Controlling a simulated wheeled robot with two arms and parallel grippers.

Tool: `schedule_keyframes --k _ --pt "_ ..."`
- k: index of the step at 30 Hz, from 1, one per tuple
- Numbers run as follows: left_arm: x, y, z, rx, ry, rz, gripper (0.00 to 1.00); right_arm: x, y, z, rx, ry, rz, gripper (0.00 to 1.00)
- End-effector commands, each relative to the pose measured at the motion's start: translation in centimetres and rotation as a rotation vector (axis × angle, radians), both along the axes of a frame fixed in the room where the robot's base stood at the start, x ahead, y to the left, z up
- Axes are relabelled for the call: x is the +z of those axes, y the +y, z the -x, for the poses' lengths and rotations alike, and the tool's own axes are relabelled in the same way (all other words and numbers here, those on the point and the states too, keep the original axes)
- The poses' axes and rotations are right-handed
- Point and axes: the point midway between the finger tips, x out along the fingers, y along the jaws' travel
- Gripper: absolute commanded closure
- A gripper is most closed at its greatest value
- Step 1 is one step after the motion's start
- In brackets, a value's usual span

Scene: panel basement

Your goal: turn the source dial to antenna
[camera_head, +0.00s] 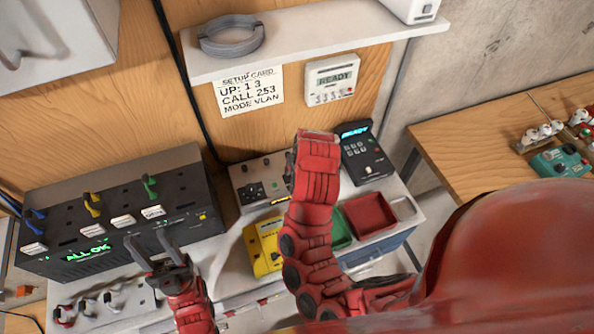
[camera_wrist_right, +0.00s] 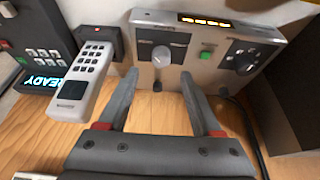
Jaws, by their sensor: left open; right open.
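A light grey panel box (camera_head: 245,174) with dials stands on the bench in the head view, partly hidden behind my right arm. In the right wrist view the box (camera_wrist_right: 205,95) shows a grey round knob (camera_wrist_right: 162,57) at left and a black dial (camera_wrist_right: 243,61) at right. I cannot read their labels, so which is the source dial and its setting are unclear. My right gripper (camera_wrist_right: 159,84) is open, its fingertips apart, one on each side below the grey knob. Contact cannot be told. My left gripper (camera_head: 163,247) is open and empty before the black rack (camera_head: 120,215).
A keypad handset (camera_wrist_right: 86,82) stands left of the knob in the wrist view, near a black READY unit (camera_wrist_right: 45,60). A yellow device (camera_head: 262,245), green and red trays (camera_head: 368,214) crowd the bench. A shelf (camera_head: 300,40) overhangs it.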

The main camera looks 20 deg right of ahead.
Motion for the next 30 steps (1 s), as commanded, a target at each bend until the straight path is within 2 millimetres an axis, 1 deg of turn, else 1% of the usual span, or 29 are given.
schedule_keyframes --k 7,12,17,24,26,30 --pt "0.1 0.0 0.0 0.0 0.0 0.0 0.5 -1.9 -0.1 -0.3 0.001 0.011 -0.001 0.34" --pt "0.1 0.0 0.0 0.0 0.0 0.0 0.5 -3.9 0.0 -1.1 0.003 0.014 0.001 0.34" --pt "0.1 0.0 0.0 0.0 0.0 0.0 0.5 -4.5 0.1 -1.5 0.001 0.008 -0.005 0.34" --pt "0.1 0.0 0.0 0.0 0.0 0.0 0.5 -4.5 0.1 -1.5 0.001 0.008 -0.005 0.34" --pt "0.1 0.0 0.0 0.0 0.0 0.0 0.5 -4.5 0.1 -1.5 0.001 0.008 -0.005 0.43" --pt "0.1 0.0 0.0 0.0 0.0 0.0 0.5 -4.5 0.1 -1.5 0.001 0.008 -0.005 0.68"
